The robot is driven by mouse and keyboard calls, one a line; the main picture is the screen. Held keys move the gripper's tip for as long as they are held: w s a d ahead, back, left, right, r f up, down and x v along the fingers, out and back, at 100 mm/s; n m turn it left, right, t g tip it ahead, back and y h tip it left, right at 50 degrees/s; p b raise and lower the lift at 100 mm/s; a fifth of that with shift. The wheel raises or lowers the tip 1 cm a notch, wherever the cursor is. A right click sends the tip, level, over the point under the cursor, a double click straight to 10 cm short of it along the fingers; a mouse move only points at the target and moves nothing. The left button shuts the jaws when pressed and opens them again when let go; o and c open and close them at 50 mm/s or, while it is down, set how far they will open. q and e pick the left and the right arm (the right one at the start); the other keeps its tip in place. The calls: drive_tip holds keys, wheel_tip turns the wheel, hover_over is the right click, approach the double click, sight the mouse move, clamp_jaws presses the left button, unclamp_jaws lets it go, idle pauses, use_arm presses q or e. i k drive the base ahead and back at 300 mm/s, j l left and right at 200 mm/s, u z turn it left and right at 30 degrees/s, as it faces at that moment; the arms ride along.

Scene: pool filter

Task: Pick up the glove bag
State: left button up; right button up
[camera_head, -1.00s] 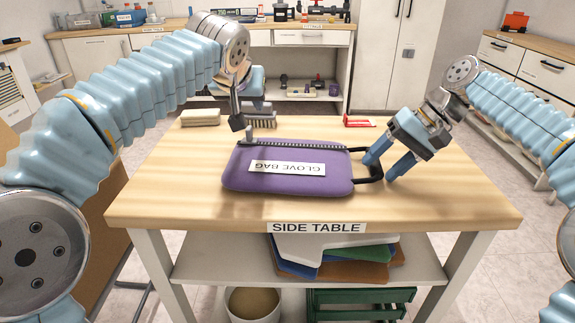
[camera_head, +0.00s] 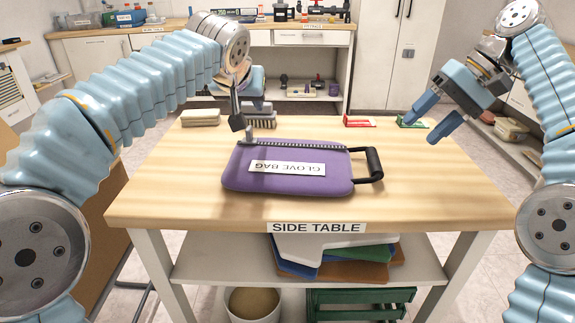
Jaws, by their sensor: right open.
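The glove bag (camera_head: 287,182) is a flat purple bag lying on the side table, with a white "GLOVE BAG" label that reads upside down. Its zipper runs along the far edge, with a grey pull standing at the left end. A black loop handle (camera_head: 376,165) sticks out from its right side. My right gripper (camera_head: 430,124) is open and empty, above the table's right side, up and right of the handle and apart from it. My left gripper (camera_head: 240,118) hangs just beyond the bag's far left corner, near the zipper pull. Its jaws are partly hidden, so their opening is unclear.
The side table (camera_head: 440,195) has bare wood left, right and in front of the bag. Along its far edge lie a beige block (camera_head: 201,117), a brush (camera_head: 261,116), a red item (camera_head: 359,121) and a green item (camera_head: 410,121).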

sight(296, 167)
drive_tip(key=k+j, duration=0.1)
drive_tip(key=k, duration=0.9)
